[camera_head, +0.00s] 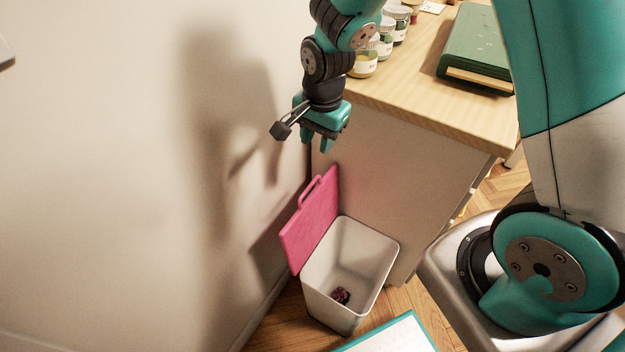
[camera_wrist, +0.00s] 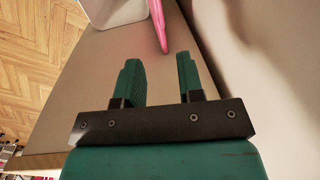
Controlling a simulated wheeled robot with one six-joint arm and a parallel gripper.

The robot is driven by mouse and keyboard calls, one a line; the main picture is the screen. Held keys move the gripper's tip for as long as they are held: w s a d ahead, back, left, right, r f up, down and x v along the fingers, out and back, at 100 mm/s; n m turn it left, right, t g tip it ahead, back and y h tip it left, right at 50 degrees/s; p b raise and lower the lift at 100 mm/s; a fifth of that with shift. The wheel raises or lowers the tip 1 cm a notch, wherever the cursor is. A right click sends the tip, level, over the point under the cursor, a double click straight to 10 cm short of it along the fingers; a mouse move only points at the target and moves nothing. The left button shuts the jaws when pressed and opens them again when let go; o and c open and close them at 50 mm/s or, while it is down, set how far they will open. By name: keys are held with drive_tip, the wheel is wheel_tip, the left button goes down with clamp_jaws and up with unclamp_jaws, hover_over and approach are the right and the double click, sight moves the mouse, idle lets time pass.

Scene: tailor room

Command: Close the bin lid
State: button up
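The bin (camera_head: 346,270) is a light grey open box on the floor, between the wall and the side of the table. A small dark object (camera_head: 340,295) lies inside it. Its pink lid (camera_head: 312,222) stands open, tilted up on the bin's left side near the wall, with a handle (camera_head: 309,192) on its upper edge. My gripper (camera_head: 326,146) is above the lid, apart from it, with its fingers pointing down. In the wrist view my gripper (camera_wrist: 162,75) is open and empty; the lid's edge (camera_wrist: 159,25) and part of the bin (camera_wrist: 115,10) show beyond the fingers.
A wooden table (camera_head: 430,112) stands right of my gripper, its side panel close to the bin. Several jars (camera_head: 385,42) and a green box (camera_head: 480,45) are on it. The wall (camera_head: 120,150) is close on the left. A teal-edged board (camera_head: 395,337) lies in front of the bin.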

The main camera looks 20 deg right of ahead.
sight(312, 183)
drive_tip(key=f, duration=0.4)
drive_tip(key=f+b, duration=0.1)
drive_tip(key=f, duration=0.4)
drive_tip(key=w+f, duration=0.1)
drive_tip(key=f, duration=0.3)
drive_tip(key=shift+a+f, duration=0.25)
drive_tip(key=shift+a, duration=0.05)
clamp_jaws()
